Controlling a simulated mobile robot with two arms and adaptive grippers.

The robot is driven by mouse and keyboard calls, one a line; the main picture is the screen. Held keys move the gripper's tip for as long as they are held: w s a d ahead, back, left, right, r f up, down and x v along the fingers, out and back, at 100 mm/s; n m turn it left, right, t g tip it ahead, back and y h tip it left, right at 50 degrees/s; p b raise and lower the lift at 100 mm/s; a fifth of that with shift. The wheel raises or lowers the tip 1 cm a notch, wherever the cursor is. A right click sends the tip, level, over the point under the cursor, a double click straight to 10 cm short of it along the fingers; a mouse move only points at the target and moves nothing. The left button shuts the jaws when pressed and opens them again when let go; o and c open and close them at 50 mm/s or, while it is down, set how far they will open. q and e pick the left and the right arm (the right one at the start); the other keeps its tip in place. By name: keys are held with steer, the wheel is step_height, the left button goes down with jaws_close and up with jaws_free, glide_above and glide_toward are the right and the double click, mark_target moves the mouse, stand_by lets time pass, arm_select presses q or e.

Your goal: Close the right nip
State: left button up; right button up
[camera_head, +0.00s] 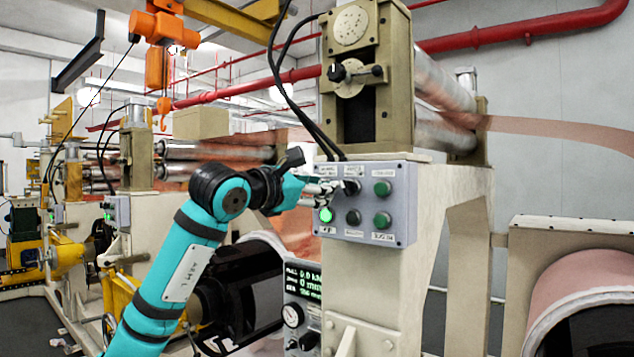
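The grey control panel (402,236) is on the front of the cream machine stand. It has a lit green button (326,214) at lower left, a dark button (353,217) at lower middle, and green buttons at upper right (382,188) and lower right (382,220). A black control (352,187) sits at upper middle. My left gripper (338,187) is at the panel's upper left, its fingertips close to the black control; contact is unclear. It covers the upper left spot. Its finger opening is too small to judge. Labels are unreadable. My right gripper is not in view.
Above the panel are two steel rollers (442,82) with copper foil (560,132) running out to the right. A gauge box (303,318) with a lit display is below. A copper roll (580,285) is at right. An orange hoist (157,40) hangs at upper left.

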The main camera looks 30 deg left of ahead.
arm_select(q)
steer(key=shift+s, duration=0.1)
steer(key=c, duration=0.5)
jaws_close()
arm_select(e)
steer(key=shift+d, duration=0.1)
arm_select(q)
steer(key=shift+n, duration=0.3)
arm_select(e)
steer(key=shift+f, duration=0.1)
arm_select(q)
steer(key=n+b, duration=0.3)
steer(key=n, duration=0.8)
steer(key=shift+a, duration=0.2)
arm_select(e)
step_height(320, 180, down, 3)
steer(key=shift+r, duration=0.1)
arm_select(q)
steer(key=shift+n, duration=0.3)
